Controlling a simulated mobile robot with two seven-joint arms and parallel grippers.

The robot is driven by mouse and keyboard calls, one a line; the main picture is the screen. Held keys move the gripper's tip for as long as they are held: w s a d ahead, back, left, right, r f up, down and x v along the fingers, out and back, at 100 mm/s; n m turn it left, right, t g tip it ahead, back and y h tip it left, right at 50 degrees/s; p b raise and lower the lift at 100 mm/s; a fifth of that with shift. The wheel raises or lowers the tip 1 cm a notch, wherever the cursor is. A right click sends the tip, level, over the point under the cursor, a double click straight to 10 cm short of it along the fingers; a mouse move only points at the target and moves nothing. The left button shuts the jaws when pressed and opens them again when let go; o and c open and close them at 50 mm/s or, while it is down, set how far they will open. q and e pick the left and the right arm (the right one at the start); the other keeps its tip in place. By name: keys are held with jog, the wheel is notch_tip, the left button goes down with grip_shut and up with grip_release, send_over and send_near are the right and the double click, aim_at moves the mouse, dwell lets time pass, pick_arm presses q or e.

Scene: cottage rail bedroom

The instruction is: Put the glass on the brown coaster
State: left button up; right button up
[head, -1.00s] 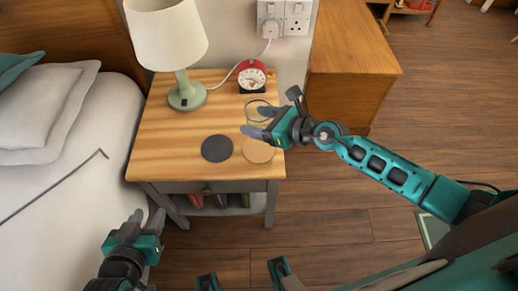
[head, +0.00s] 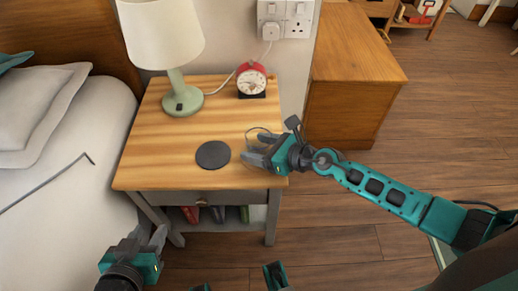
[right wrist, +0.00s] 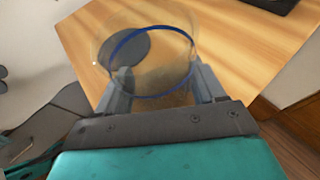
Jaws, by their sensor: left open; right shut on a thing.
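The clear glass (head: 252,132) is in my right gripper (head: 257,150) over the front right of the nightstand. In the right wrist view the glass (right wrist: 172,42), with a blue ring, sits between the fingers (right wrist: 163,88). I cannot tell whether its base touches anything. The brown coaster is hidden or nearly so under my right gripper in the head view. A dark grey coaster (head: 213,155) lies bare to the left; it also shows through the glass in the right wrist view. My left gripper (head: 150,242) is open and empty, beside the bed in front of the nightstand.
The wooden nightstand (head: 150,150) carries a green lamp (head: 180,95) at the back left and a red alarm clock (head: 251,80) at the back. A wooden cabinet (head: 350,100) stands right, near my right arm. The bed (head: 60,170) is left. The nightstand's left front is clear.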

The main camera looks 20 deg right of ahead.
jog(key=shift+f, duration=0.1)
jog(key=o, duration=1.2)
jog(key=shift+o, duration=0.2)
